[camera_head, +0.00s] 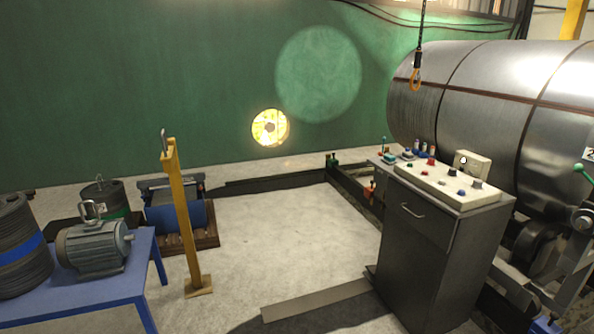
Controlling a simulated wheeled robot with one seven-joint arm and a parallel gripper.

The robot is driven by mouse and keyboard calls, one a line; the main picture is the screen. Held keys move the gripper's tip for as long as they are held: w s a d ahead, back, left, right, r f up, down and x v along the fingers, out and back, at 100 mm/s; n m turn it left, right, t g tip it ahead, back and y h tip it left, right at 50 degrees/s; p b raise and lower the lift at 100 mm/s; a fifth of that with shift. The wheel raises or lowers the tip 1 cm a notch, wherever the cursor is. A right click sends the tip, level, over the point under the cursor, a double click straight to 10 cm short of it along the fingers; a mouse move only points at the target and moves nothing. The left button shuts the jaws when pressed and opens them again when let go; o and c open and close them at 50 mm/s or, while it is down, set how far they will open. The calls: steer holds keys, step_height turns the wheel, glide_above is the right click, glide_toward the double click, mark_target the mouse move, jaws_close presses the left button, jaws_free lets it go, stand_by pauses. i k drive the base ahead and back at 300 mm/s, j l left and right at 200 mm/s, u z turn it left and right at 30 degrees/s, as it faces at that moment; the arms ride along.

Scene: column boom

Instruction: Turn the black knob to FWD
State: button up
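A grey control cabinet (418,258) stands at the right with a cream sloped panel (487,197) on top. The panel carries several small coloured controls. One dark knob (451,171) sits near its middle back, and another dark knob (477,184) sits near its right end. I cannot tell which is the one marked FWD. Labels and knob pointers are too small to read. My gripper is not in view.
A large metal cylinder (470,95) lies behind the cabinet. A hook (415,78) hangs above. A yellow post (185,220) and a blue table (110,280) with a motor (93,248) stand left. The floor (285,235) between is mostly clear.

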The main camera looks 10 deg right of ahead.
mark_target(452, 172)
steer(key=i+j+z, duration=0.1)
steer(key=i+z, duration=0.25)
steer(key=i+j+z, duration=0.25)
steer(key=i+z, duration=0.15)
steer(key=i+j+z, duration=0.35)
steer(key=i, duration=0.1)
